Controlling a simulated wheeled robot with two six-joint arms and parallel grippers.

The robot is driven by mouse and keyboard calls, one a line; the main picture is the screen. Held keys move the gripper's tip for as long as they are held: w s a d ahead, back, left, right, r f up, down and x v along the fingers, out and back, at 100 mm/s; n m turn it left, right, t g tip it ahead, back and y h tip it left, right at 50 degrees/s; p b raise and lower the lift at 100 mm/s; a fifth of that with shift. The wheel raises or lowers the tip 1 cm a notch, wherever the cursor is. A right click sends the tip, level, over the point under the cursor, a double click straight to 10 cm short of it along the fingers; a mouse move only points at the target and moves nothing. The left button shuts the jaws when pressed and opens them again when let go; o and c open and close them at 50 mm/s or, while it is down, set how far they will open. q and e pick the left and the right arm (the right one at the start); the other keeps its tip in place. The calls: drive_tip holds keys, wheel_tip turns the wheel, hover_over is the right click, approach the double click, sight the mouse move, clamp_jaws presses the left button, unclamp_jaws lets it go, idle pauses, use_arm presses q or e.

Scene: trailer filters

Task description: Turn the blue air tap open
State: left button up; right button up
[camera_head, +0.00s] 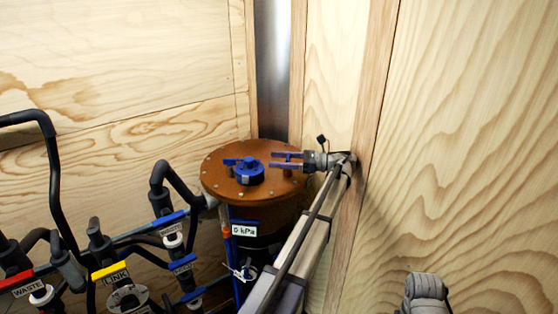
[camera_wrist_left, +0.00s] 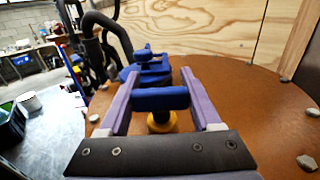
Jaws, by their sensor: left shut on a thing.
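The blue air tap (camera_wrist_left: 160,99) is a short blue bar handle on a brass-coloured stem (camera_wrist_left: 160,122), standing on the brown round lid (camera_head: 222,183) of the filter vessel. My left gripper (camera_head: 276,160) reaches in over the right side of the lid, its fingers pointing left. In the left wrist view its two purple-looking fingers lie on either side of the handle, and it is shut on the tap. The handle lies across the gap from finger to finger. In the head view the fingers mostly hide the tap.
A larger blue fitting (camera_head: 249,172) sits mid-lid, close to my left fingertips; it also shows in the wrist view (camera_wrist_left: 148,68). Bolts ring the lid. Black hoses and labelled valves, including LINK (camera_head: 116,279), crowd the left. Plywood walls (camera_head: 470,130) stand close behind and right.

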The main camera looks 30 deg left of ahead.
use_arm(q)
drive_tip(key=o, duration=1.4)
drive_tip(key=shift+c, duration=0.2)
drive_tip(key=shift+r, duration=0.1)
wheel_tip(320, 180, up, 10)
drive_tip(key=p, duration=1)
